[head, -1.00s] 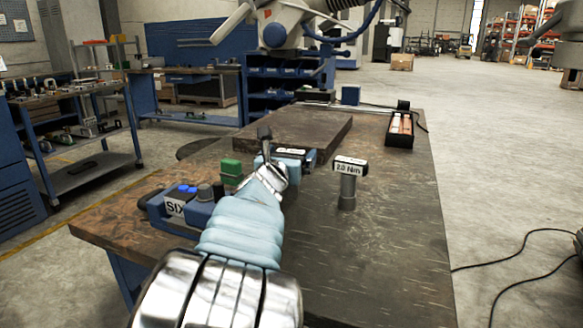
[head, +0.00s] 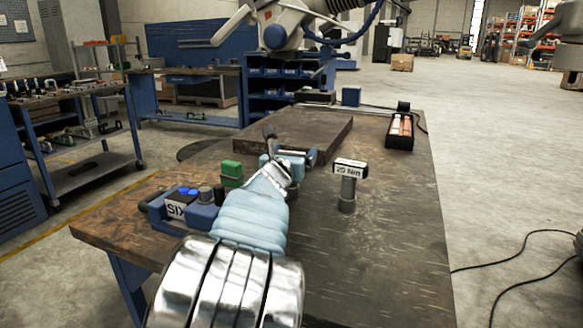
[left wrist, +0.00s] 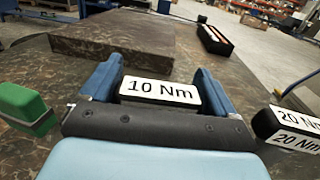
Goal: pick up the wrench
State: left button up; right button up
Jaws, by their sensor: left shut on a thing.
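The wrench (left wrist: 160,90) shows as a black block with a white label reading 10 Nm; its lower part is hidden. My left gripper (left wrist: 162,82) has its two blue fingers on either side of this block, shut on it. In the head view the left gripper (head: 297,160) is over the middle of the table, and my light-blue wrist hides most of what it holds. A similar piece labelled 20 Nm (head: 348,180) stands upright on a grey post to its right. It also shows at the right edge of the left wrist view (left wrist: 292,128). My right gripper is not in view.
A blue fixture labelled SIX (head: 185,208) and a green block (head: 231,170) stand left of my wrist. A raised dark slab (head: 305,130) lies beyond the gripper. A black tray (head: 400,132) is at the far right. The table's right front (head: 395,255) is clear.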

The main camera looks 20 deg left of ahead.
pick_arm(q)
jog(key=shift+r, duration=0.55)
notch_tip(320, 180, up, 3)
jog(key=shift+d+f, duration=0.1)
jog(key=shift+f, duration=0.1)
jog(key=s+d+r+p, duration=0.2)
jog(key=s+r+p, duration=0.1)
jog(key=s+r, duration=0.8)
jog(key=s+a+r+n+g+y, duration=0.1)
jog(key=s+a+n+g+y, duration=0.4)
jog(key=a+n+y, duration=0.45)
jog(key=s+a+n+g+y, duration=0.2)
jog(key=n+g, duration=0.3)
jog(key=g, duration=0.3)
jog(key=s+a+n+g+y, duration=0.1)
jog(key=s+n+g+y, duration=0.2)
jog(key=g, duration=0.6)
jog(key=shift+s+a+r+n, duration=0.15)
jog(key=shift+s+a+n, duration=0.3)
jog(key=shift+n, duration=0.6)
jog(key=shift+d, duration=0.15)
